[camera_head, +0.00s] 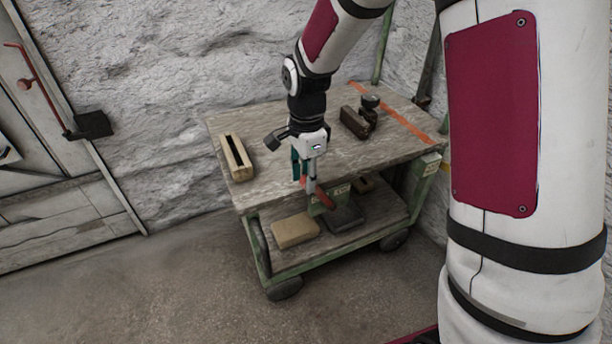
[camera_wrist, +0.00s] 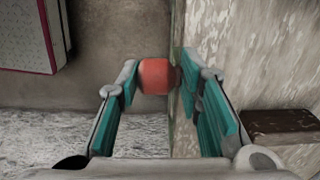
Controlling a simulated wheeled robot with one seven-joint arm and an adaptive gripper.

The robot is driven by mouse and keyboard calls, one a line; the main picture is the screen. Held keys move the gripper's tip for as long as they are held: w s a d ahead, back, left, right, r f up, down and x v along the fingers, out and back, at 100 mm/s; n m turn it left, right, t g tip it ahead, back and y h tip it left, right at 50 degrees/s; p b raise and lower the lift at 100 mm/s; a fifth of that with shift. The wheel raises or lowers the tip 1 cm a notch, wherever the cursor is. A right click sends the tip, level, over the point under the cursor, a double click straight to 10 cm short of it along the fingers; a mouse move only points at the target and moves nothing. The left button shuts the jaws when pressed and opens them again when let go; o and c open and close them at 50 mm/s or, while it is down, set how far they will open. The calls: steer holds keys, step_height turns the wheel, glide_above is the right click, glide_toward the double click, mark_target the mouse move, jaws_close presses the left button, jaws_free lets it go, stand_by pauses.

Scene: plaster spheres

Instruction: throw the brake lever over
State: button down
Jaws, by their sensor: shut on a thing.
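The brake lever's red grip (camera_head: 326,201) shows at the front edge of the green trolley, beside a small label plate (camera_head: 341,189). My gripper (camera_head: 309,182) reaches down over the trolley's front edge onto it. In the wrist view the rounded red grip (camera_wrist: 155,77) sits between the tips of the teal-padded fingers, and my gripper is shut on it. The lever's shaft and pivot are mostly hidden behind the fingers and the trolley edge.
The trolley's worn wooden top (camera_head: 270,130) carries a slotted wooden block (camera_head: 237,158) and a dark brown box (camera_head: 354,122). A tan block (camera_head: 295,231) lies on the lower shelf. A red-handled lever (camera_head: 33,82) is at the door on the left. The floor in front is clear.

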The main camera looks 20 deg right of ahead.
steer(key=shift+s+d+r+p, duration=0.15)
steer(key=shift+s+d+p, duration=0.1)
steer(key=shift+d+p, duration=0.15)
steer(key=w+d+g+y+p, duration=0.1)
steer(key=d+y+p, duration=0.1)
steer(key=d+y, duration=0.4)
steer(key=w+d+f+g+y+p, duration=0.1)
steer(key=d+y, duration=0.5)
steer(key=d, duration=0.6)
steer(key=shift+w+f+p, duration=0.25)
steer(key=shift+f+p, duration=0.05)
steer(key=shift+p, duration=0.45)
steer(key=c, duration=1.2)
jaws_free()
steer(key=shift+c, duration=0.2)
steer(key=shift+w+r, duration=0.1)
steer(key=shift+w, duration=0.1)
